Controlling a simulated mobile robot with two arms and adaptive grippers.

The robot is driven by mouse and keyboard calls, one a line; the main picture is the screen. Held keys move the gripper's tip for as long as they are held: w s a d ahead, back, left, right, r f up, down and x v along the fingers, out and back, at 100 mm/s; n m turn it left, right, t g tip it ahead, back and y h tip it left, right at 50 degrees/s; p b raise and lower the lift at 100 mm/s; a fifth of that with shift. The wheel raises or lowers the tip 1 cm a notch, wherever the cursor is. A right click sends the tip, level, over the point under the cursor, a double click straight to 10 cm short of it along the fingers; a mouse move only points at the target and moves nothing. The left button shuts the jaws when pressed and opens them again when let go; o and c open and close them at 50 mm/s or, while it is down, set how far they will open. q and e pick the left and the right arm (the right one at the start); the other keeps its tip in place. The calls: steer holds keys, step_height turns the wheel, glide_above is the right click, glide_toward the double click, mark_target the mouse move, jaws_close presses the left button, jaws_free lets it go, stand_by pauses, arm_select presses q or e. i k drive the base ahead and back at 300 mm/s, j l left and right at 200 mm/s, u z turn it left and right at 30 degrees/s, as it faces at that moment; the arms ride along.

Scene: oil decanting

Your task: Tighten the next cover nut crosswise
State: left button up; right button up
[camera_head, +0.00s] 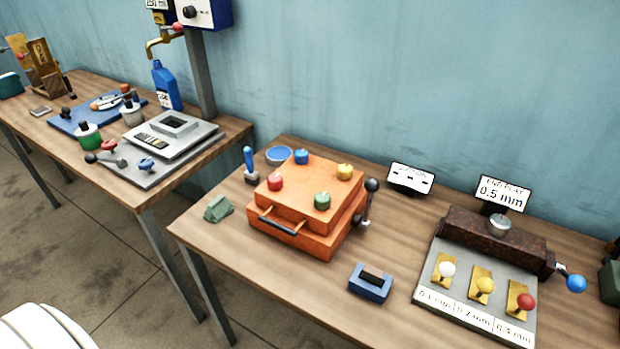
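In the head view an orange housing (285,235) with an orange cover stands on the near table. Four coloured nuts or knobs sit on its top: red (275,182) at the left, blue (301,157) at the back, yellow (344,171) at the right and green (322,201) at the front. How tight each one is cannot be seen. A blue-handled tool (249,163) stands upright in a dark holder just left of the housing. Neither of my grippers is in view.
A black-knobbed lever (370,200) rises at the housing's right side. A blue block (370,283) lies in front. A shim fixture (490,270) with coloured knobs and a "0.5 mm" display (502,194) stands right. A second table (225,133) at left carries a scale (172,140) and blue bottle (166,86).

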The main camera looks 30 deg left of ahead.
mark_target(345, 170)
steer(key=k+u, duration=0.1)
steer(key=u, duration=0.3)
steer(key=j+u, duration=0.1)
steer(key=u, duration=0.25)
steer(key=k+j+u, duration=0.1)
steer(key=u, duration=0.3)
steer(key=j+u, duration=0.15)
steer(key=u, duration=0.2)
